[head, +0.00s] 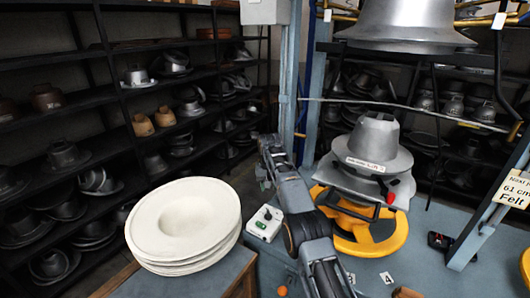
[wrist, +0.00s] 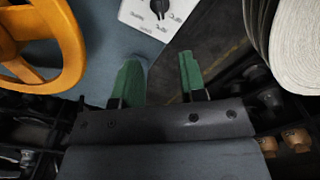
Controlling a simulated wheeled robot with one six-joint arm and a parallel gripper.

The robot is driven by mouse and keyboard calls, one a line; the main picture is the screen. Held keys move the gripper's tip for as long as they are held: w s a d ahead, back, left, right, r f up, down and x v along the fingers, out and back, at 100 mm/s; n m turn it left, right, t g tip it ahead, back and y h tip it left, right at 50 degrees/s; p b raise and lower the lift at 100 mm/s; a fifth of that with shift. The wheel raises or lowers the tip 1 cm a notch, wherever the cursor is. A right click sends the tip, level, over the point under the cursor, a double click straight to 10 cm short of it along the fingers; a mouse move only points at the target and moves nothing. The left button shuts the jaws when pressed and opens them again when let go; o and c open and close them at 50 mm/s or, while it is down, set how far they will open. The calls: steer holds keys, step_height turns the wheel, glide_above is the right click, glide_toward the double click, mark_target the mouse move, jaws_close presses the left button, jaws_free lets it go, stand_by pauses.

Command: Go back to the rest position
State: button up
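My gripper (wrist: 159,68) shows in the wrist view with two green fingers spread apart and nothing between them. In the head view my arm reaches over the blue table, and the fingers cannot be made out there. The hat press has a metal hat-shaped mould (head: 374,138) on a yellow ring base (head: 362,242) and a large metal upper form (head: 405,22) raised above it. The yellow ring also shows at the left of the wrist view (wrist: 68,40).
A stack of white felt discs (head: 183,220) sits on a small table left of the press. A white control box with a dial (head: 265,222) lies beside my arm. Blue posts (head: 287,75) stand behind. Dark shelves with hat moulds (head: 120,85) line the back.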

step_height(320, 180, down, 6)
steer(key=s+r, duration=0.1)
steer(key=s, duration=0.1)
steer(key=s+d+r+t, duration=0.1)
steer(key=s+d+r, duration=0.3)
steer(key=s, duration=0.8)
steer(key=s+d+r+m+t, duration=0.1)
steer(key=s+d+r, duration=0.4)
steer(key=s, duration=0.7)
steer(key=s+d+r+t, duration=0.2)
steer(key=s+d+r, duration=0.2)
steer(key=s, duration=0.8)
steer(key=shift+d+r, duration=0.4)
steer(key=shift+r, duration=0.2)
steer(key=shift+s, duration=0.1)
